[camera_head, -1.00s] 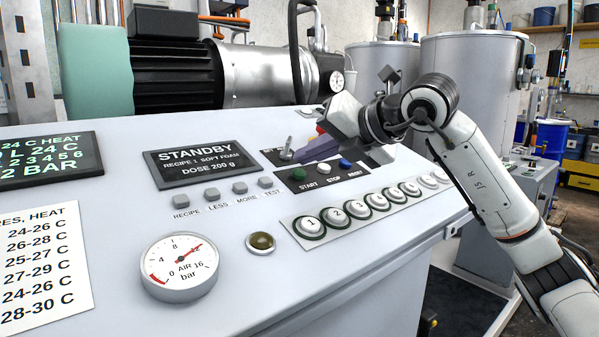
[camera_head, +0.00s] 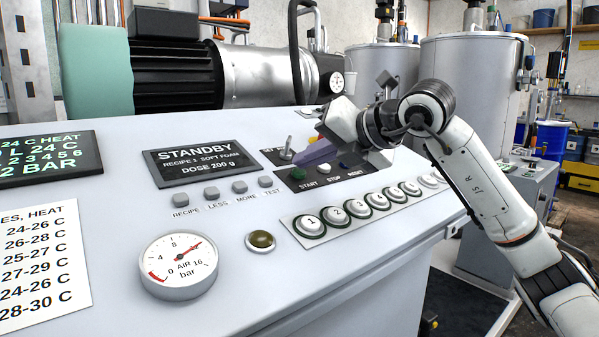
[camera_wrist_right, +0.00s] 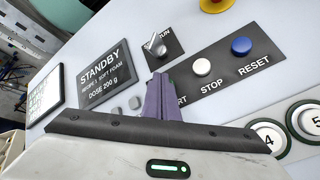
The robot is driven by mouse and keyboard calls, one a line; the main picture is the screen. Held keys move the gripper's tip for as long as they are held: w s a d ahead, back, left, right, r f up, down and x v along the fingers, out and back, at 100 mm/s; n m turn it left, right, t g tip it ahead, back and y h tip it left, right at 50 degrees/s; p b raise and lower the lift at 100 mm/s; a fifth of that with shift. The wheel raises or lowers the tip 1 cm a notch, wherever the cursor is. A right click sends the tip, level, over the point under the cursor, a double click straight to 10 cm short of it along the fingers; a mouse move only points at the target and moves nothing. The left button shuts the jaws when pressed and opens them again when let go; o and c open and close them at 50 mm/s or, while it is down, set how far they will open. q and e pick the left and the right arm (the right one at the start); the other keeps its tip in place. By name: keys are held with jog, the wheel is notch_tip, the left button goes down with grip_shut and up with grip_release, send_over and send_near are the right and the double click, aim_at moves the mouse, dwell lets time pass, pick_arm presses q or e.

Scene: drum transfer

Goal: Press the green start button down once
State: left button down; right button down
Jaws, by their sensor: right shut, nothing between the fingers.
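The green start button (camera_head: 298,174) sits on the dark strip of the sloped console, above the label START, in the head view. My right gripper (camera_head: 306,161) is shut and empty. Its purple fingers are just behind and above the button in the head view; I cannot tell the exact gap. In the right wrist view the shut fingers (camera_wrist_right: 162,98) cover the button and part of its label. The display (camera_head: 205,162) reads STANDBY. My left gripper is not in view.
The white stop button (camera_head: 321,168) and blue reset button (camera_head: 345,163) sit close beside the start button. A toggle switch (camera_head: 287,150) stands behind it. Numbered round buttons (camera_head: 335,215) line the front. A red-and-yellow knob (camera_wrist_right: 215,4) is farther back.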

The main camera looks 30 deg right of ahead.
jog(key=shift+w+f, duration=0.1)
jog(key=shift+f, duration=0.3)
dwell(0.5)
jog(key=shift+s+r+p, duration=0.3)
jog(key=shift+r+p, duration=0.15)
jog(key=shift+r, duration=0.45)
jog(key=r+p, duration=0.1)
jog(key=s+r+p, duration=0.1)
jog(key=r, duration=0.1)
jog(key=r+p, duration=0.1)
jog(key=shift+s+r, duration=0.3)
jog(key=shift+r, duration=0.05)
dwell(0.5)
